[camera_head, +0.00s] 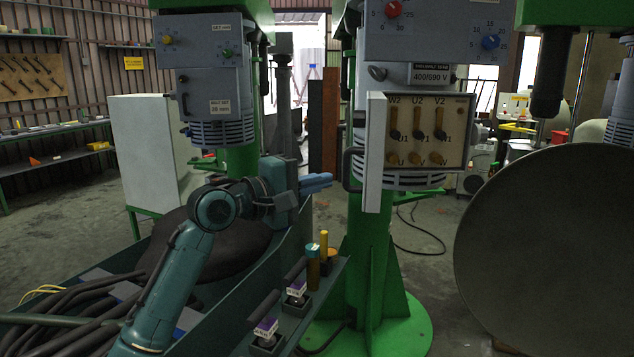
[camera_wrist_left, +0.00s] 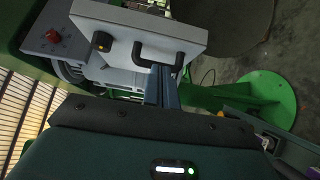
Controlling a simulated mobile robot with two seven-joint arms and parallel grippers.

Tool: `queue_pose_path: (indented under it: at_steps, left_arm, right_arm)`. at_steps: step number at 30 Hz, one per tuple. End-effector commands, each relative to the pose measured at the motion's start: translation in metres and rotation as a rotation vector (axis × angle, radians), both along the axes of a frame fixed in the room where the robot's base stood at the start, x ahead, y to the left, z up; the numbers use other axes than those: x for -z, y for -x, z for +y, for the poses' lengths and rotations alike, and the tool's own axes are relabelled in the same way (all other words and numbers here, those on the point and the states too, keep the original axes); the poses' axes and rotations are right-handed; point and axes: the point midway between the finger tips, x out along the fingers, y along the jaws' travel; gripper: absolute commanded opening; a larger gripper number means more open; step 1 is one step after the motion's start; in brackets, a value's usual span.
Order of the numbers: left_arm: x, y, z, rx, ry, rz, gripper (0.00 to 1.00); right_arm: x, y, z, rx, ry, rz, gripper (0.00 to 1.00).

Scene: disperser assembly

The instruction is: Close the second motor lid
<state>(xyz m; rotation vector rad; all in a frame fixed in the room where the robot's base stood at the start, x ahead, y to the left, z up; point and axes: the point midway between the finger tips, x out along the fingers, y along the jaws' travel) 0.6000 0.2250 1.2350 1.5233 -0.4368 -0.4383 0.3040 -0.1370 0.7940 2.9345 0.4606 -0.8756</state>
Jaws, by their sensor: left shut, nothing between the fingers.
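The second motor's terminal box (camera_head: 418,132) is open, showing several black and brass terminals. Its pale lid (camera_head: 374,152) stands swung out at the box's left side, nearly edge-on in the head view. The lid has a black handle (camera_head: 350,168) on its outer face. My left gripper (camera_head: 331,181) is shut and empty, its blue fingers pointing right, just left of the handle. In the left wrist view the finger tips (camera_wrist_left: 162,70) overlap the handle (camera_wrist_left: 150,48) in front of the lid (camera_wrist_left: 110,20). I cannot tell whether they touch it. My right gripper is out of view.
The first motor (camera_head: 212,75) stands at the left. A bench with tools and small purple-topped parts (camera_head: 265,328) lies below my left arm. A large grey disc (camera_head: 550,250) fills the right front. Open floor lies behind the green column (camera_head: 372,270).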

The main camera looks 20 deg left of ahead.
Motion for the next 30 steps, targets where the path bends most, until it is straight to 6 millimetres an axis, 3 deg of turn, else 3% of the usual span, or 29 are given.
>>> queue_pose_path:
  at_steps: [6, 12, 30]
  left_arm:
    - [-0.003, -0.035, -0.022, 0.001, 0.001, 0.000, 0.00]
    - [-0.001, -0.054, -0.034, -0.001, -0.001, -0.001, 0.00]
    - [0.000, -0.059, -0.038, 0.002, -0.003, -0.002, 0.00]
  right_arm:
    - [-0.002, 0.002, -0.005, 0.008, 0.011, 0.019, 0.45]
    - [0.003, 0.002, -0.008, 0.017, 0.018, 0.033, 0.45]
    - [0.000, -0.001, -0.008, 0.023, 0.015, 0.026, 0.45]
